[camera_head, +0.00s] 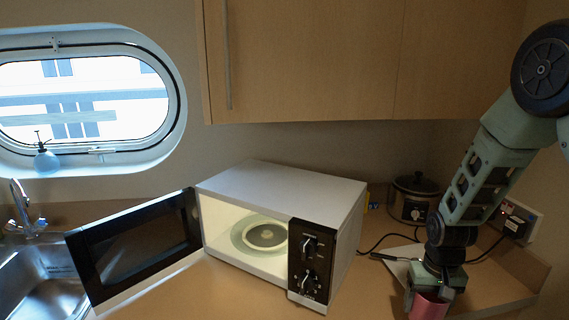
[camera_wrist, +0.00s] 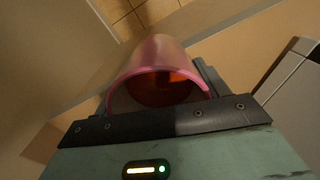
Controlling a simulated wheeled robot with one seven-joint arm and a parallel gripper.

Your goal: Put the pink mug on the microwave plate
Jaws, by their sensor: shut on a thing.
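The pink mug (camera_head: 428,308) is at the bottom edge of the head view, right of the microwave. My gripper (camera_head: 437,290) is shut on it from above. In the wrist view the pink mug (camera_wrist: 160,70) sits between the fingers, its rim towards the camera and its inside dark reddish. The microwave (camera_head: 280,190) stands on the counter with its door (camera_head: 135,250) swung open to the left. The microwave plate (camera_head: 262,236) lies inside on the lit floor, and a ring-shaped pale rim shows around its darker middle.
A slow cooker (camera_head: 414,198) stands behind my arm, near a wall socket (camera_head: 518,222) with cables. A pale board with a dark handle (camera_head: 395,257) lies on the counter. A sink (camera_head: 40,285) is at the far left. Wooden cupboards (camera_head: 310,60) hang above the microwave.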

